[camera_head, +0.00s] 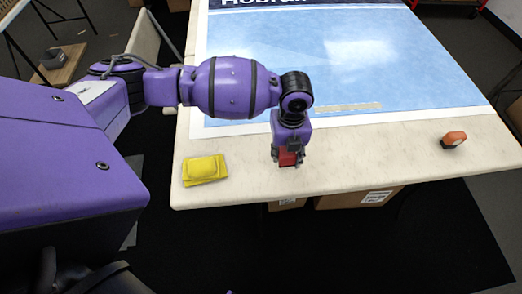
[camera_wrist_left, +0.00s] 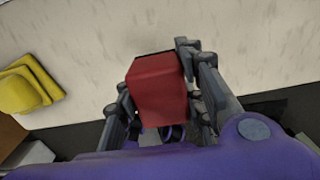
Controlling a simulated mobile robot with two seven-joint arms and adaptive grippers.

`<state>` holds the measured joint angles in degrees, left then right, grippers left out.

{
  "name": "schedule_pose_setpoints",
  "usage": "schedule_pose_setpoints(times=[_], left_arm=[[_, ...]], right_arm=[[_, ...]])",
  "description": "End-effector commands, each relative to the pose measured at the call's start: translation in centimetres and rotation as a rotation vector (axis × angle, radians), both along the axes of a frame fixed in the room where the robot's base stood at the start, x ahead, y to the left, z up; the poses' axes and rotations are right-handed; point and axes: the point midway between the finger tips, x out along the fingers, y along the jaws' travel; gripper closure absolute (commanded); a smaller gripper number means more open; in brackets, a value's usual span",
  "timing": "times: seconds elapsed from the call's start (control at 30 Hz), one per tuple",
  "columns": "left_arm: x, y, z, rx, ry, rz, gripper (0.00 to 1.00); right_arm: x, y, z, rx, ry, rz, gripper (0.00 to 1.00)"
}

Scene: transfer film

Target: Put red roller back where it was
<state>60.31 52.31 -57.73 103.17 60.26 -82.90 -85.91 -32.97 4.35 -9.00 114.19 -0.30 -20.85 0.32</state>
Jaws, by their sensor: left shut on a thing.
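My left gripper (camera_head: 288,157) is shut on a red block-shaped thing (camera_head: 288,159), which I take to be the red roller. It is over the front part of the cream table (camera_head: 345,170), near the edge. In the left wrist view the red roller (camera_wrist_left: 158,92) sits between the two fingers of the gripper (camera_wrist_left: 165,100). I cannot tell whether it touches the table top. My right gripper does not show in either view.
A folded yellow cloth (camera_head: 205,170) lies on the table left of the gripper; it also shows in the left wrist view (camera_wrist_left: 28,86). An orange and black object (camera_head: 453,139) stands at the right. A blue film sheet (camera_head: 400,70) covers the table's back. Boxes (camera_head: 358,198) are below.

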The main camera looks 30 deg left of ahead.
Motion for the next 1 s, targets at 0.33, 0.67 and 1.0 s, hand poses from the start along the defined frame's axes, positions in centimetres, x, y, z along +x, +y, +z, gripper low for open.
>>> schedule_pose_setpoints(times=[0.33,0.67,1.0], left_arm=[[0.4,0.1,-3.1,0.0,-0.006,-0.001,1.0],[0.4,0.1,-3.5,0.001,-0.004,-0.001,0.57],[0.3,0.1,-3.4,0.001,-0.004,-0.001,0.45]], right_arm=[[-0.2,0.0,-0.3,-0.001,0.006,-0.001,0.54],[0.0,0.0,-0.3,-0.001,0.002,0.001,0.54],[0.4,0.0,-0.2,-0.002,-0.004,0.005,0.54]])
